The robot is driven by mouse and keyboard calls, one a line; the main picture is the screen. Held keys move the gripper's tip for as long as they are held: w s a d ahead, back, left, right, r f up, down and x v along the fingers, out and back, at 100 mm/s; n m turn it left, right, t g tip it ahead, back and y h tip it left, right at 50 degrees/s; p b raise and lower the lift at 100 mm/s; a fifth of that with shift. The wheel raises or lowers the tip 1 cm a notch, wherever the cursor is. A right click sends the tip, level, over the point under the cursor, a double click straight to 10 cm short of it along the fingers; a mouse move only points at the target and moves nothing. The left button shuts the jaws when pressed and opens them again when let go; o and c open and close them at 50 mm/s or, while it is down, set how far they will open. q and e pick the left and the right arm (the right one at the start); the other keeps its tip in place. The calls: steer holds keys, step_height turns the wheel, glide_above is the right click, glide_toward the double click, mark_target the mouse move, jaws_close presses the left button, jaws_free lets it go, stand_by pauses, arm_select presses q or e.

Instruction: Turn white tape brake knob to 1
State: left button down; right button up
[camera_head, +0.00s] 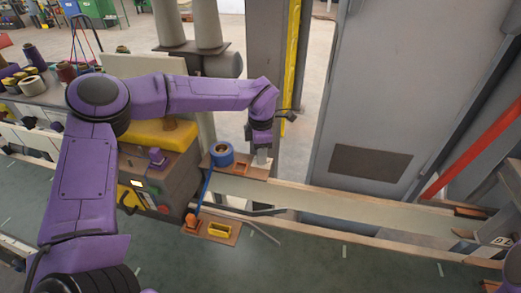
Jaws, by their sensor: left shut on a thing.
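My left gripper (261,157) points down at the right end of a small brown plate (226,174), just right of a blue tape roll (221,150). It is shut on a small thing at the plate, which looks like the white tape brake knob. The fingers mostly hide this knob, and its setting cannot be read. An orange frame-shaped part (240,168) lies on the plate between the roll and my gripper. A blue strip (205,190) runs down from the roll. My right gripper is not in view.
A lower brown plate (232,238) carries an orange block (191,220) and a yellow part (219,230). A control box (150,190) stands to the left. A pale conveyor (350,200) runs right below a large grey cabinet (400,90). A yellow-edged post (291,60) rises behind my gripper.

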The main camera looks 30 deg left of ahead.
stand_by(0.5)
arm_select(q)
steer(key=c, duration=1)
jaws_free()
steer(key=shift+o, duration=0.6)
steer(key=shift+w+d, duration=0.15)
step_height(320, 180, up, 10)
steer(key=b, duration=0.3)
steer(key=shift+r, duration=0.25)
